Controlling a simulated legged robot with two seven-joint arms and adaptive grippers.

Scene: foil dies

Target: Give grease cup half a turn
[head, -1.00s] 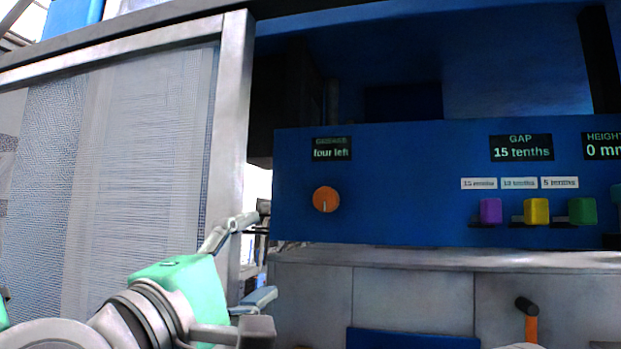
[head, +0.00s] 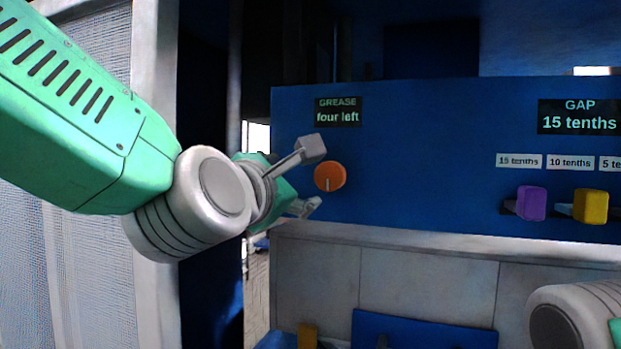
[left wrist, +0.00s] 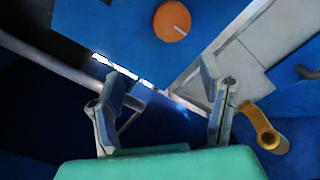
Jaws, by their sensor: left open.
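The grease cup is a round orange knob (head: 330,176) with a pale pointer line, on the blue panel below a sign reading "GREASE four left". In the head view its line points straight down. The knob also shows at the top of the left wrist view (left wrist: 172,20), beyond the fingertips. My left gripper (head: 308,178) is open, just left of the knob in the head view, one finger higher and one lower. In the left wrist view its fingers (left wrist: 160,85) are spread with nothing between them. My right gripper is out of view; only part of my right arm shows at lower right.
On the right of the panel are a purple block (head: 531,203) and a yellow block (head: 590,206) under small labels, with a "GAP 15 tenths" sign (head: 579,117) above. A grey ledge (head: 400,237) runs below the panel. A mesh door (head: 90,50) stands at left.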

